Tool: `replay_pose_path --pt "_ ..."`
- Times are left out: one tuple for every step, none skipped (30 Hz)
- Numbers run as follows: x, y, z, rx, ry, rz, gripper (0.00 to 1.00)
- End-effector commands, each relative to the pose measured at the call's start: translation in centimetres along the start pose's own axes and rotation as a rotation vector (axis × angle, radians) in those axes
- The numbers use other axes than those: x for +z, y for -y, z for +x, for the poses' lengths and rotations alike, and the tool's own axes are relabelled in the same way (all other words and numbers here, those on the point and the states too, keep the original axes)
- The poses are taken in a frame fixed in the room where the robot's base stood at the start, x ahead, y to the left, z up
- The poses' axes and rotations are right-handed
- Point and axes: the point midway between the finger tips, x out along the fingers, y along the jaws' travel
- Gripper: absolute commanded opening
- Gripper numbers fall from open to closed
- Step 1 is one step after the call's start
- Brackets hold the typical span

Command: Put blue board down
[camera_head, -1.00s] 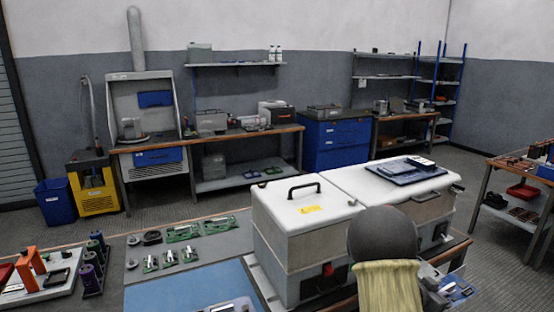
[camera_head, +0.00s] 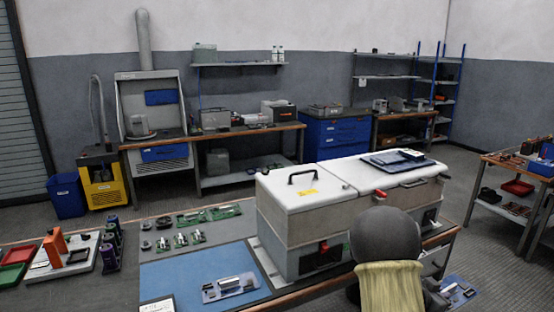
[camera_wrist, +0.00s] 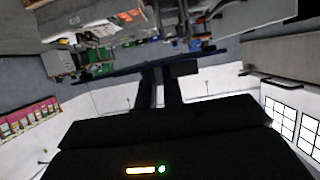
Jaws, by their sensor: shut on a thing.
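My gripper (camera_wrist: 160,72) is shut on a thin board (camera_wrist: 112,71), seen nearly edge-on as a dark blue strip across the fingertips in the wrist view. In the head view, a blue board with parts on it (camera_head: 460,292) shows at the lower right beside my arm, apart from the bench; my arm hides the gripper and part of this board. Another blue board with light components (camera_head: 230,287) lies on the blue mat (camera_head: 180,278) on the bench.
A white-lidded two-part chest (camera_head: 300,212) stands on the bench right of the mat, with a dark blue tray (camera_head: 398,163) on its lid. Green boards (camera_head: 208,215), purple cylinders (camera_head: 110,245) and an orange fixture (camera_head: 56,245) stand left. The mat's left part is bare.

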Motion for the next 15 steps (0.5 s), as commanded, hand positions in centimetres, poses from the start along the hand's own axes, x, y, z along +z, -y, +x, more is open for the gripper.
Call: replay_pose_path --pt "-0.1 0.0 0.0 0.001 -0.001 0.001 0.0" --pt "-0.1 -0.1 0.0 0.001 -0.001 0.001 0.0" --pt "-0.2 -0.1 0.0 0.001 -0.001 0.001 0.0" --pt "-0.6 -0.1 -0.2 0.001 -0.001 0.001 0.0" --pt "-0.8 -0.1 -0.2 0.001 -0.001 0.001 0.0" --pt "-1.0 -0.1 -0.3 0.001 -0.001 0.001 0.0" --pt "-1.2 -0.1 -0.4 0.001 -0.001 0.001 0.0" --pt "-1.3 -0.1 -0.5 0.001 -0.001 0.001 0.0" --pt "-1.6 -0.1 -0.5 0.002 -0.001 0.001 0.0" --pt "-1.7 -0.1 -0.6 0.003 -0.001 0.002 0.0" --pt "-2.0 -0.2 -0.6 0.004 -0.001 0.002 0.0" --pt "-2.3 -0.3 -0.7 0.005 -0.001 0.003 0.0" --pt "-2.5 -0.3 -0.7 0.006 -0.001 0.003 0.0" --pt "-2.8 -0.4 -0.8 0.007 -0.001 0.004 0.0" --pt "-3.0 -0.4 -0.9 0.008 -0.001 0.004 0.0"
